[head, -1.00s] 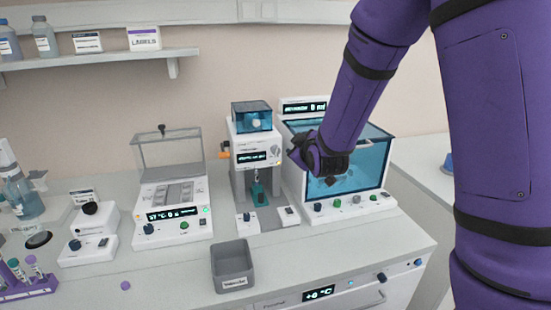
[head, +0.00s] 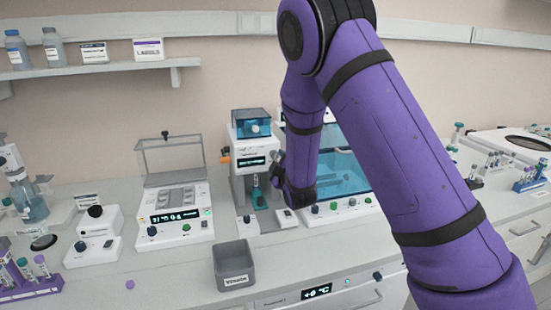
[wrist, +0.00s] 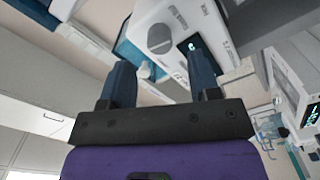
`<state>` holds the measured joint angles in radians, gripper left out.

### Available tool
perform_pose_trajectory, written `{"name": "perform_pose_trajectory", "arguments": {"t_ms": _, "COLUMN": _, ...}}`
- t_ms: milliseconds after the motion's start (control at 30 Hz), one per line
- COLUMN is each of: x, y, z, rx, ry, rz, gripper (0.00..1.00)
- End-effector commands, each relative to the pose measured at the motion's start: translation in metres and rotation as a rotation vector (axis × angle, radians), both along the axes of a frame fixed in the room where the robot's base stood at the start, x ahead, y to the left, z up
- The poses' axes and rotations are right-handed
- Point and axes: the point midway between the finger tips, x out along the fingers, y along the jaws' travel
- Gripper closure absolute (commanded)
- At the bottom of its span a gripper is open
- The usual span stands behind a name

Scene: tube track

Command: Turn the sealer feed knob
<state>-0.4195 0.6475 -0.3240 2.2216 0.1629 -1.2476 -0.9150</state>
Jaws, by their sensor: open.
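The sealer (head: 239,155) is a white upright machine with a blue see-through top box, a lit display and a teal holder at its front. In the wrist view its white body (wrist: 190,15) is seen close up and tilted. A round grey knob (wrist: 160,38) sits on its face beside the display (wrist: 188,45). My gripper (wrist: 162,82) is open, and nothing is between its fingers. The knob appears beyond the gap between the fingertips, apart from them. In the head view my wrist covers the sealer's right side, and the knob is hidden there.
A blue see-through cabinet (head: 345,172) stands right of the sealer, close behind my arm. A lidded heater block (head: 174,203) stands to the left. A grey bin (head: 233,266) is at the bench's front. An orange knob (head: 225,160) juts from the sealer's left side.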

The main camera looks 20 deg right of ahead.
Motion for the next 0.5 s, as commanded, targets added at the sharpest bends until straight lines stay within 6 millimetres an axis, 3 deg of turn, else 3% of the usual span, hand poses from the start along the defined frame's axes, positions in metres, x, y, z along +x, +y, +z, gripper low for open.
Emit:
{"name": "perform_pose_trajectory", "arguments": {"t_ms": 200, "x": 0.033, "y": -0.001, "z": 0.000, "rx": 0.000, "ry": -0.001, "rz": 0.000, "gripper": 0.44}}
{"name": "perform_pose_trajectory", "arguments": {"t_ms": 500, "x": 0.047, "y": 0.000, "z": 0.000, "rx": 0.001, "ry": 0.001, "rz": 0.000, "gripper": 0.44}}
